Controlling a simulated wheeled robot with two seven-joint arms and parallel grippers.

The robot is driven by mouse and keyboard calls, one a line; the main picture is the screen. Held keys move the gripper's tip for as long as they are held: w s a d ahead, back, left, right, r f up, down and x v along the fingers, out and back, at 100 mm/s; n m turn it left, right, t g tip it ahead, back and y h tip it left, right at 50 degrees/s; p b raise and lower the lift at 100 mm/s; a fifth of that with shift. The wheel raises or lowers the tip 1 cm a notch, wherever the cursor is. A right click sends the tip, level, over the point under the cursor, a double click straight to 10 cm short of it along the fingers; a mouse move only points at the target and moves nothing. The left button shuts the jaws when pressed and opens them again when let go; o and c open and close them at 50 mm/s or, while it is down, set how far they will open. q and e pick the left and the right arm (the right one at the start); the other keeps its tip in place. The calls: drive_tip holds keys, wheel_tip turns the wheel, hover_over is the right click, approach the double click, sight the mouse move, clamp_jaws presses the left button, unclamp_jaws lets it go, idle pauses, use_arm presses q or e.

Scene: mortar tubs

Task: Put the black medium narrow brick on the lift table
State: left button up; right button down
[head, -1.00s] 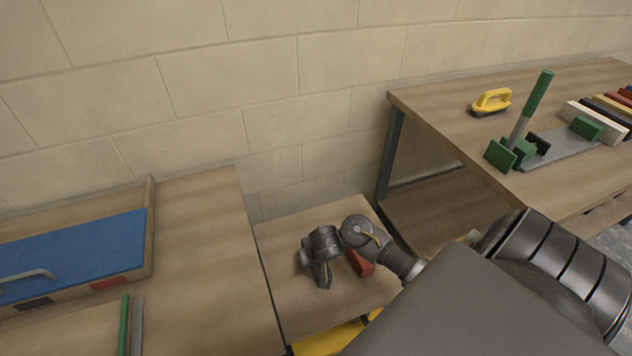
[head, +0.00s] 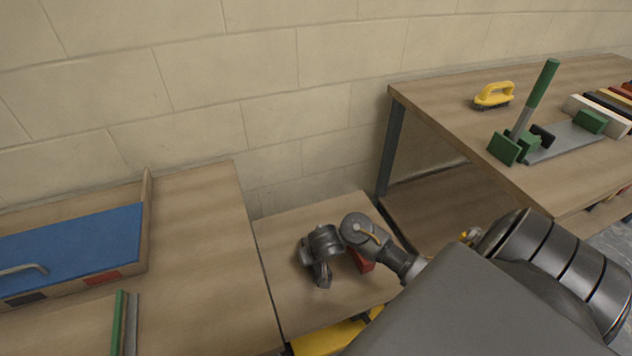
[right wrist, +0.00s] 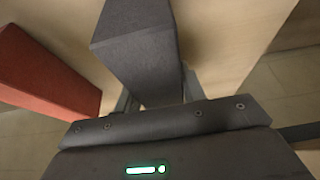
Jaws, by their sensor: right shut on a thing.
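The lift table (head: 285,222) is a low wooden top with yellow parts below, between the left bench and the right workbench. My right gripper (head: 321,277) is over it in the head view, pointing down. In the right wrist view my right gripper (right wrist: 150,104) is shut on a dark grey-black brick (right wrist: 138,55). The brick is mostly hidden by the gripper in the head view. I cannot tell whether it touches the top. A red brick (head: 360,260) is on the lift table beside the gripper; it also shows in the right wrist view (right wrist: 45,75). My left gripper is not in view.
The left bench (head: 205,260) holds a wooden tray with a blue panel (head: 75,247). The right workbench (head: 440,110) carries a yellow brush (head: 494,95), a green-handled tool (head: 530,110) and several coloured bricks. The lift table's back left is bare.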

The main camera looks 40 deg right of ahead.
drive_tip(key=shift+f, duration=0.25)
drive_tip(key=shift+f+b, duration=0.15)
drive_tip(key=shift+b, duration=0.2)
drive_tip(key=c, duration=0.8)
unclamp_jaws()
drive_tip(key=shift+o, duration=0.2)
drive_tip(key=shift+f, duration=0.1)
